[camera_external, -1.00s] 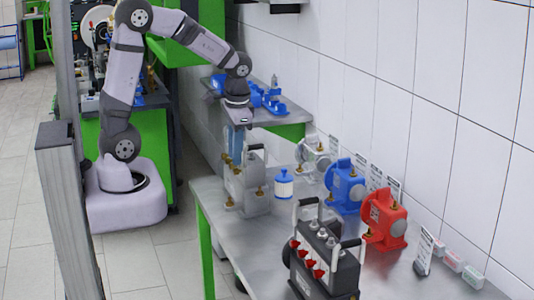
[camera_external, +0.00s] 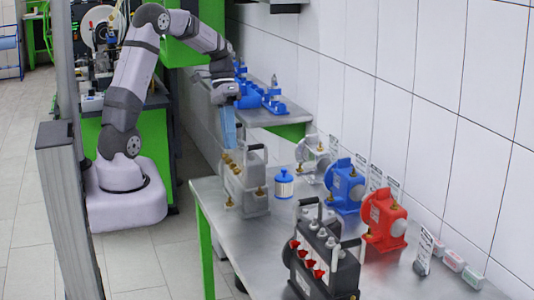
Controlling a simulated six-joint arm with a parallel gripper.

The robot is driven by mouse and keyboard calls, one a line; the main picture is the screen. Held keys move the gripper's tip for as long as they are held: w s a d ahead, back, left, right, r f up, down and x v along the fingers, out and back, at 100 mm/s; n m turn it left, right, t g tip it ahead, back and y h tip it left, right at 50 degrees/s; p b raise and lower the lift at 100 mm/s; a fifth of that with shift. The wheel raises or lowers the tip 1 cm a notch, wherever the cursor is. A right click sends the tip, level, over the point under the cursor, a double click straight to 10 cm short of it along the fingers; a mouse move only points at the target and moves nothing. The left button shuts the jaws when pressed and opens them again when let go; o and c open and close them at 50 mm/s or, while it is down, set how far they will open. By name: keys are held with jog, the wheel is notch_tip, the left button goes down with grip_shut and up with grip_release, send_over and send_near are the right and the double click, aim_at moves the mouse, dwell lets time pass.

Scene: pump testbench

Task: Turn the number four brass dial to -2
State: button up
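A grey metal unit with a top handle (camera_external: 254,183) stands at the left end of the steel bench. A row of several small brass dials (camera_external: 230,164) shows on its upper left side. They are too small to read any number or setting, and I cannot tell which is number four. My gripper (camera_external: 229,143) points down with its blue fingers above the brass dials. It looks apart from them. The fingers overlap in this view, so I cannot tell whether they are open or shut.
A black unit with red knobs (camera_external: 312,254) stands at the bench front. A small blue and white canister (camera_external: 284,185) stands right of the grey unit. A blue pump (camera_external: 345,187) and a red pump (camera_external: 384,220) stand near the wall. Bare bench (camera_external: 262,240) lies between the grey and black units.

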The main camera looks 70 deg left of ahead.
jog(key=shift+w+a+h, duration=0.1)
jog(key=shift+a+h, duration=0.15)
jog(key=shift+h, duration=0.05)
jog(key=shift+y, duration=0.5)
jog(key=p+x, duration=0.1)
jog(key=x, duration=0.2)
jog(key=p+x, duration=0.1)
jog(key=x, duration=0.3)
jog(key=shift+w+d, duration=0.1)
jog(key=shift+d, duration=0.35)
jog(key=shift+d+r+y, duration=0.15)
jog(key=shift+d+y, duration=0.25)
jog(key=shift+y, duration=0.8)
notch_tip(320, 180, up, 7)
jog(key=a+b, duration=0.2)
jog(key=s+d+f+y+p, duration=0.1)
jog(key=s+d+f, duration=0.1)
jog(key=s+d, duration=0.3)
jog(key=s+d+f+p, duration=0.1)
jog(key=s+d+f, duration=0.2)
jog(key=d, duration=0.6)
jog(key=shift+s+f+y, duration=0.35)
jog(key=shift+s+y, duration=0.05)
jog(key=shift+s, duration=0.65)
